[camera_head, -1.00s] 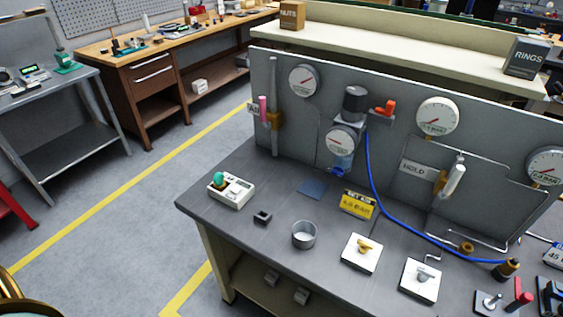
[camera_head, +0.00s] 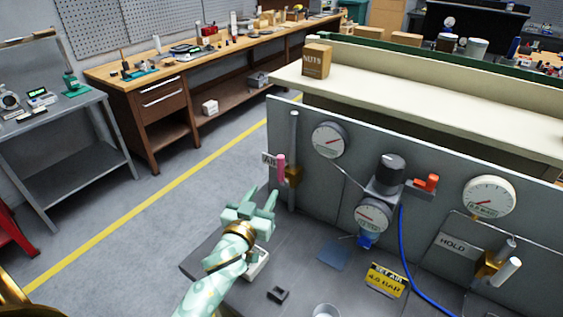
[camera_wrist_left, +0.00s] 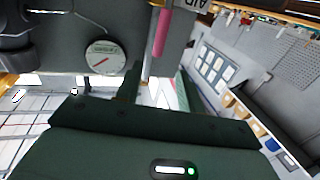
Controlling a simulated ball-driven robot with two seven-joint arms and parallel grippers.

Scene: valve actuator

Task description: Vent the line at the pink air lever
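The pink air lever (camera_head: 281,167) stands upright on a brass valve (camera_head: 293,176) on the vertical grey pipe at the panel's left end, beside the AIR label (camera_head: 269,160). My left gripper (camera_head: 262,197) is open and empty, in front of and a little below the lever in the head view, apart from it. In the left wrist view the pink lever (camera_wrist_left: 161,32) shows above the fingers, beyond their tips. The left arm covers part of the white box (camera_head: 257,264) on the bench. My right gripper is not in view.
The grey panel carries a gauge (camera_head: 329,140) right of the pipe, a regulator (camera_head: 387,180) with a red handle (camera_head: 427,182), and a HOLD valve (camera_head: 488,263). A blue hose (camera_head: 403,250) runs down. A small dark block (camera_head: 278,294) lies on the bench. Floor left is clear.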

